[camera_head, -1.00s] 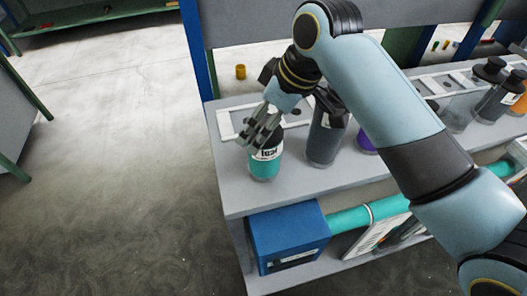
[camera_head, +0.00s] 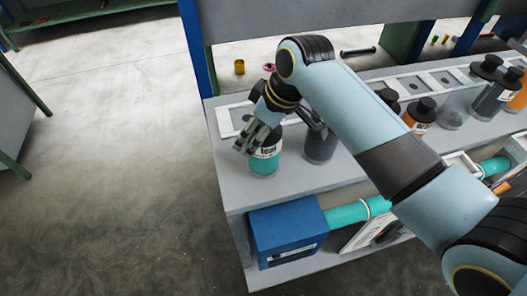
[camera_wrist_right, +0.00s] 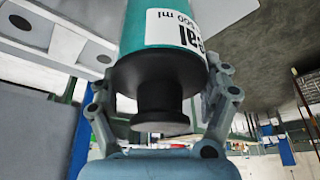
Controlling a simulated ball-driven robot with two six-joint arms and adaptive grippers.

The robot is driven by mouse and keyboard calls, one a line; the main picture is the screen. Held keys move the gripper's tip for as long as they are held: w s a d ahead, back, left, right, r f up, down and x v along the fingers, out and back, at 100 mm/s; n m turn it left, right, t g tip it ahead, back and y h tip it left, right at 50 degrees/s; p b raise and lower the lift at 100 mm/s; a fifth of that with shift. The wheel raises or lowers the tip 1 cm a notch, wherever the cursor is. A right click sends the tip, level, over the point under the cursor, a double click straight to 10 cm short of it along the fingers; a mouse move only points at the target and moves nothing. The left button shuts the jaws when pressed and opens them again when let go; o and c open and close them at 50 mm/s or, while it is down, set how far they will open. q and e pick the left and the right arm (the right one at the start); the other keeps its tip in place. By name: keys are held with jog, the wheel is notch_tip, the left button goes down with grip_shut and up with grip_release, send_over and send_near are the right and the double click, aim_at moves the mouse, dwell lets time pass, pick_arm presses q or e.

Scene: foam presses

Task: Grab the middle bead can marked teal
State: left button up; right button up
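The teal bead can (camera_head: 264,168) stands upright at the left end of the grey bench, with a white label reading "teal". In the right wrist view the can (camera_wrist_right: 135,38) fills the upper middle, its black cap (camera_wrist_right: 160,105) towards me. My right gripper (camera_head: 256,140) is at the can's upper part in the head view and hides its cap there. In the wrist view its two fingers are spread, one on each side of the cap and shoulder. Firm contact with the can does not show. My left gripper is not in view.
A dark grey can (camera_head: 320,148) stands close right of the teal can, partly behind my arm. More black-capped cans, one with orange contents (camera_head: 421,116), stand further right. A white slotted rack (camera_head: 225,122) lies behind. A blue box (camera_head: 287,238) sits below the bench top.

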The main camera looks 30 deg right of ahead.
jog(key=c, duration=0.8)
